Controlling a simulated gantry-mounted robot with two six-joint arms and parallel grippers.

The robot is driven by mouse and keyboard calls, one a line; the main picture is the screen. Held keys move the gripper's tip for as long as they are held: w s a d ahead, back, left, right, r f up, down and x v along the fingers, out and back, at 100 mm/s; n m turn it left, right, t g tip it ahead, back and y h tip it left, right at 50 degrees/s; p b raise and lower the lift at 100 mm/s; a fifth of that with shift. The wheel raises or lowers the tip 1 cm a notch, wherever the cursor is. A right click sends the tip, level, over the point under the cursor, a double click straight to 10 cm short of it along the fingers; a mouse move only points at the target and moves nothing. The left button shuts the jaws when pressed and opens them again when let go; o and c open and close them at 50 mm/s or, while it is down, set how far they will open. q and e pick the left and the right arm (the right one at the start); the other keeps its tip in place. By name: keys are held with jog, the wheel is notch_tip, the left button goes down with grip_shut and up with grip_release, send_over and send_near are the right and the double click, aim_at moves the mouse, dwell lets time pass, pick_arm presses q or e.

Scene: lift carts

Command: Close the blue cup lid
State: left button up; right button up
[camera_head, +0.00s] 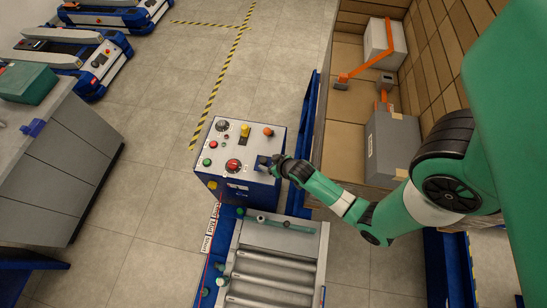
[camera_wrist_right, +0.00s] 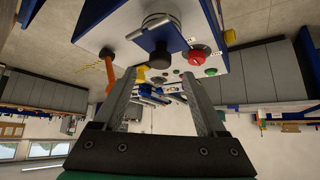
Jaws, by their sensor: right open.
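The control box (camera_head: 238,160) has a white top with buttons and blue sides. A small blue piece that looks like the blue cup lid (camera_head: 262,162) is at the right edge of its top. In the right wrist view the blue lid (camera_wrist_right: 160,45) is a flat plate beside a round metallic part (camera_wrist_right: 155,22) and a black knob (camera_wrist_right: 159,58). My right gripper (camera_head: 272,166) is at the box's right edge, close to the lid. In the right wrist view its fingers (camera_wrist_right: 161,76) are open, with the lid and knob beyond their tips. I cannot tell whether they touch. My left gripper is not in view.
A red button (camera_head: 233,166) and a yellow part (camera_head: 244,130) stand on the box top. A roller conveyor (camera_head: 270,270) lies in front of the box. Cardboard boxes (camera_head: 345,100) are at right, and a grey cabinet (camera_head: 60,150) is at left. The floor between is clear.

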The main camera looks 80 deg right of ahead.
jog(key=v, duration=0.4)
jog(key=shift+s+a+r+p, duration=0.1)
jog(key=shift+r+p, duration=0.1)
jog(key=shift+p, duration=0.1)
